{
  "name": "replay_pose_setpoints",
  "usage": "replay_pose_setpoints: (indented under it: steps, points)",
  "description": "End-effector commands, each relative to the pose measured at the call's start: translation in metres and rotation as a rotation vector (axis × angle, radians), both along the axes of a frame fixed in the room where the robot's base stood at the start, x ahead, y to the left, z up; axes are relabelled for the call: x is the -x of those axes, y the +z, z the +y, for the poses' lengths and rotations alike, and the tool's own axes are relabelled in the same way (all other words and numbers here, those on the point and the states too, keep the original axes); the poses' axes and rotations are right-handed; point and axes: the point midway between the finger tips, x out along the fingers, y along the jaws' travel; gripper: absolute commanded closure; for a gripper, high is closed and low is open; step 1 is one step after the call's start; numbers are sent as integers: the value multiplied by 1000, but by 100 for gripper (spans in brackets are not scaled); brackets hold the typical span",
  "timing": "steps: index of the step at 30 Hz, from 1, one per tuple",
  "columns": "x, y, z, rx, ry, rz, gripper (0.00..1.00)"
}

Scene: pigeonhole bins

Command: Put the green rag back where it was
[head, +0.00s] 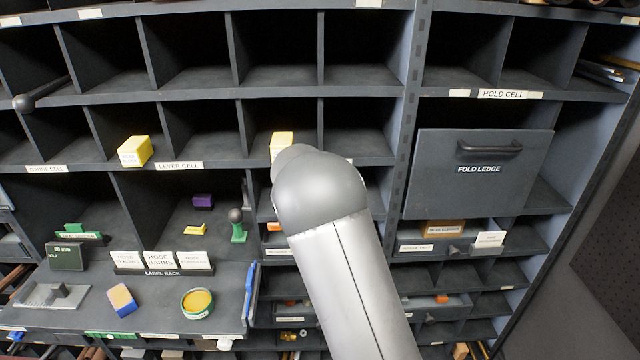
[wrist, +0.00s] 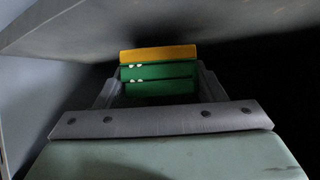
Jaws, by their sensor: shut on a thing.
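In the wrist view my gripper (wrist: 160,74) is shut on a green thing with an orange-yellow edge (wrist: 158,88). It sits between the grey fingers and shows a few small white spots. Its folds or full shape do not show, so I cannot tell for certain that it is the green rag. In the head view my own arm hides the gripper and what it holds. No other green rag can be made out there.
The pigeonhole rack has a yellow block (head: 135,151) at the lever cell row and another yellow block (head: 281,143) beside my arm. The fold ledge panel (head: 478,172) is at the right. Label cards (head: 158,260) and a round yellow-topped tin (head: 197,303) stand lower left. Several upper cells are empty.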

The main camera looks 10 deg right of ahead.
Motion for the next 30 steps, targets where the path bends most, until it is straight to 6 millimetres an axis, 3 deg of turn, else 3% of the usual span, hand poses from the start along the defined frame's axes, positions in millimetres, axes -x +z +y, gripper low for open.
replay_pose_setpoints:
  steps: [4,18,19,21,30]
  points:
    - [0,-13,2,1,3,2,62]
    - [1,-19,1,0,2,0,62]
    - [1,-18,1,0,1,0,32]
    - [1,-18,1,0,1,0,15]
    - [1,-16,1,0,1,0,15]
